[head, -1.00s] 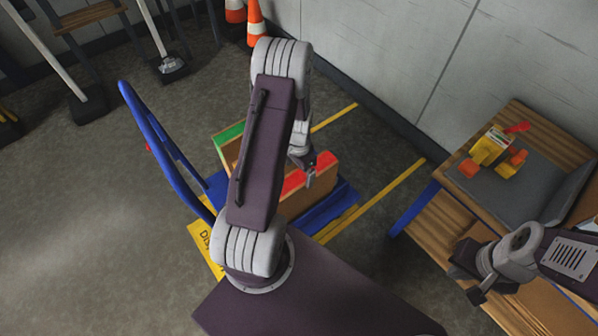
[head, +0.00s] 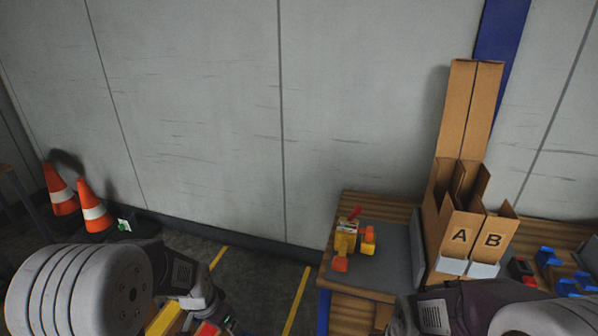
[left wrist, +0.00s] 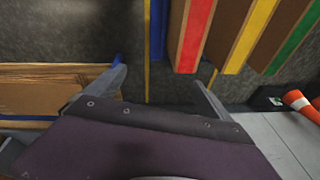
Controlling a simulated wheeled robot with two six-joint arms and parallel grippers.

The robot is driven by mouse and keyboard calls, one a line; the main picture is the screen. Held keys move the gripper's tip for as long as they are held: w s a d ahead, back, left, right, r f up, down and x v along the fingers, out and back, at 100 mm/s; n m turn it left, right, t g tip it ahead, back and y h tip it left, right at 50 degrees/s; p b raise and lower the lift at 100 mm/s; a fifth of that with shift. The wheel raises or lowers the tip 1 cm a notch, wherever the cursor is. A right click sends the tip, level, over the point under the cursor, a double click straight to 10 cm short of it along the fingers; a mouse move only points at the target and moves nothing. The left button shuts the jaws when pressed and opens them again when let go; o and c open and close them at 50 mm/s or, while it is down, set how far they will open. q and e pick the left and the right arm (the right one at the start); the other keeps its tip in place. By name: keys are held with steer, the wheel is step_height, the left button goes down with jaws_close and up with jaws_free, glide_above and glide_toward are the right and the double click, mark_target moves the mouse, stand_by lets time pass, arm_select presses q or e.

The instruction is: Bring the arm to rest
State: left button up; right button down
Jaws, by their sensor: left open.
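My left arm (head: 90,290) comes in at the bottom left of the head view, where its gripper is not clearly seen. In the left wrist view, my left gripper (left wrist: 159,71) has its two fingers wide apart, with nothing between them. Boxes with red (left wrist: 190,40), yellow (left wrist: 245,35) and green (left wrist: 293,42) strips lie beyond the fingers at the upper right of that view. My right arm (head: 460,310) shows at the lower right of the head view; its gripper is not seen.
A wooden table (head: 352,205) with a grey mat (head: 385,260), small yellow and orange pieces (head: 346,238) and cardboard holders A and B (head: 460,235) stands against the wall. Traffic cones (head: 95,208) stand at the left. Yellow lines (head: 296,300) mark the floor.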

arm_select(q)
steer(key=s+d+n+g, duration=0.2)
steer(key=s+d+n, duration=0.15)
steer(key=s, duration=0.75)
step_height(320, 180, up, 25)
steer(key=n+p, duration=0.2)
steer(key=p, duration=2.2)
steer(key=shift+a+f, duration=0.2)
steer(key=shift+a, duration=0.2)
steer(key=shift+w, duration=0.1)
